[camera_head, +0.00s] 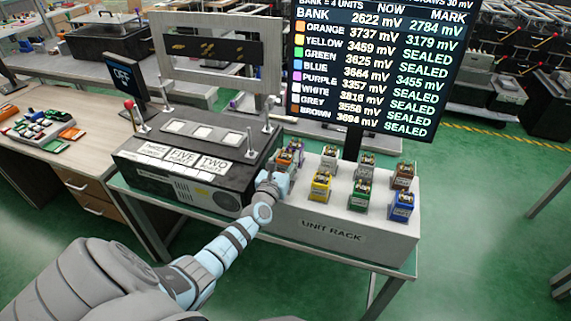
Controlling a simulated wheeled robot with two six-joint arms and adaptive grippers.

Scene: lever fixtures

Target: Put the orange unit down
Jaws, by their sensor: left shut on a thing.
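My left gripper (277,175) is shut on the orange unit (283,157) at the left end of the white unit rack (332,232). The gripper and wrist hide most of this unit, and I cannot tell whether its base touches the rack. The purple unit (298,151) is close behind it, partly hidden. The yellow unit (321,186) stands on the rack to the right, apart from the gripper. My right gripper is not in view.
The white (329,158), grey (365,164), green (360,195), brown (402,175) and blue (401,205) units stand on the rack. A black console (190,165) adjoins it at left. A monitor (375,65) listing voltages stands behind.

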